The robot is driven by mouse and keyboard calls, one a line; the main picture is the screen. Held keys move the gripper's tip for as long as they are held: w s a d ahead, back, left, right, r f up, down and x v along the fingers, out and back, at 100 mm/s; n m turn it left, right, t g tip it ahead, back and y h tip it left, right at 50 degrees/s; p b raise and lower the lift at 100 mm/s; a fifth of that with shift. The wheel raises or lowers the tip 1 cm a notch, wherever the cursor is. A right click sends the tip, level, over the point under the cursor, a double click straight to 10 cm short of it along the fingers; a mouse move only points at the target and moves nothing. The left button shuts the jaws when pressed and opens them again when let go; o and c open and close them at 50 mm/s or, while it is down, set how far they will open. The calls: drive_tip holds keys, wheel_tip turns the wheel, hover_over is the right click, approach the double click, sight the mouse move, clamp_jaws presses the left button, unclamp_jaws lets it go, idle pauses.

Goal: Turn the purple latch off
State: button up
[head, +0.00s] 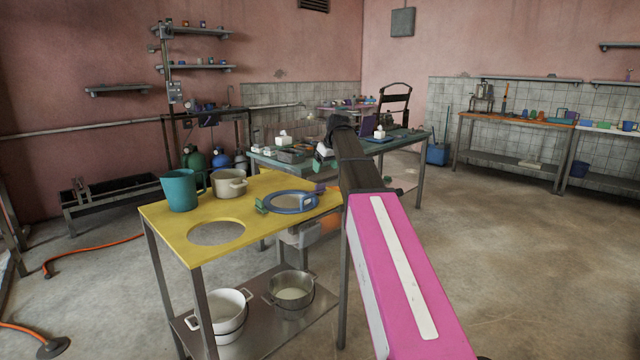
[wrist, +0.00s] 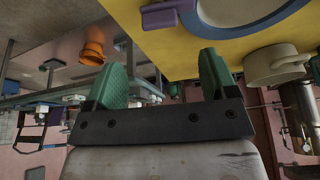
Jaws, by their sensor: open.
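The purple latch (head: 320,188) is a small block at the right side of the blue ring (head: 292,209), on the yellow table (head: 160,214). In the wrist view, which looks upside down, the purple latch (wrist: 168,14) shows at the top edge beside the blue ring (wrist: 240,28). My gripper (head: 319,163) is beyond the table's far right corner, partly hidden by my arm. In the wrist view the green fingers of my gripper (wrist: 163,78) stand wide apart with nothing between them. The latch is apart from the fingers. Its exact setting is too small to tell.
A teal pitcher (head: 180,191) and a beige pot (head: 230,183) stand at the table's back left. A round hole (head: 216,233) is at the front. Pots stand on the lower shelf (head: 255,309). A cluttered workbench (head: 262,160) is behind. The floor at right is clear.

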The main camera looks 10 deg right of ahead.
sight(321, 184)
drive_tip(key=x, duration=0.9)
drive_tip(key=c, duration=0.9)
